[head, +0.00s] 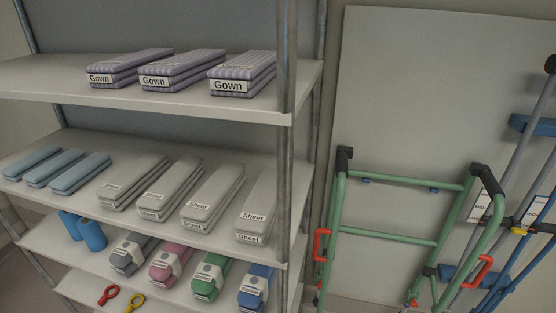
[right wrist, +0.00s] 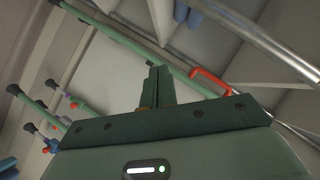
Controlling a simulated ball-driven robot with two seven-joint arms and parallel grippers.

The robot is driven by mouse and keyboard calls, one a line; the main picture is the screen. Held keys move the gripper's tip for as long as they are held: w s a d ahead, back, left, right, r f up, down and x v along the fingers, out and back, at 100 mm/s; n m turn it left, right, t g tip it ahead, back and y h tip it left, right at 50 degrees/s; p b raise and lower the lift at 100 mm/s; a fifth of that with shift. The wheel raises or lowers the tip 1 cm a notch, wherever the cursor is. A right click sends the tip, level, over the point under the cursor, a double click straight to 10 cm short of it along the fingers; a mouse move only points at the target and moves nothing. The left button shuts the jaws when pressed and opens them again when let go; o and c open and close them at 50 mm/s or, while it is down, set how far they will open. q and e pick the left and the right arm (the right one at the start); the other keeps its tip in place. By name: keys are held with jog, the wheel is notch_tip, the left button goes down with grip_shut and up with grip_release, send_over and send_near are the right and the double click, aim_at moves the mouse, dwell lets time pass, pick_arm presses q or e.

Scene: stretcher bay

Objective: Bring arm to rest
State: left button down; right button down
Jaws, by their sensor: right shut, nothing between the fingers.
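My right gripper (right wrist: 158,72) shows in the right wrist view, with its two dark fingers together and nothing visible between them. Behind it are green tubes of the walking frame (right wrist: 120,38) and a red handle (right wrist: 210,80). How far the fingers are from these tubes I cannot tell. Neither of my grippers nor arms shows in the head view.
A shelf rack (head: 288,75) on the left holds gowns (head: 243,75), sheets (head: 214,196) and several colored packs (head: 210,277). The green walking frame (head: 400,234) stands at the right before a pale panel (head: 420,100). Blue and grey poles (head: 515,160) are at the far right.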

jog(key=s+d+f+n+g+b, duration=0.1)
jog(key=s+f+n+g, duration=0.15)
jog(key=s+f, duration=0.4)
jog(key=s+d+f+n+g+b, duration=0.1)
jog(key=s+f+n+g, duration=0.15)
jog(key=f, duration=0.65)
jog(key=s+d+f+n+g+h+b, duration=0.1)
jog(key=s+d+f+n+g+b, duration=0.2)
jog(key=s+f, duration=0.7)
jog(key=s+d+f+n+g+h+b, duration=0.2)
jog(key=s+f, duration=0.7)
jog(key=s, duration=0.7)
jog(key=d+n+g+b, duration=0.1)
jog(key=d+g+b, duration=0.1)
jog(key=d+b, duration=0.1)
jog(key=shift+d+f+n+g, duration=0.3)
jog(key=shift+d+f, duration=0.1)
jog(key=shift+d, duration=0.3)
jog(key=shift+s, duration=0.1)
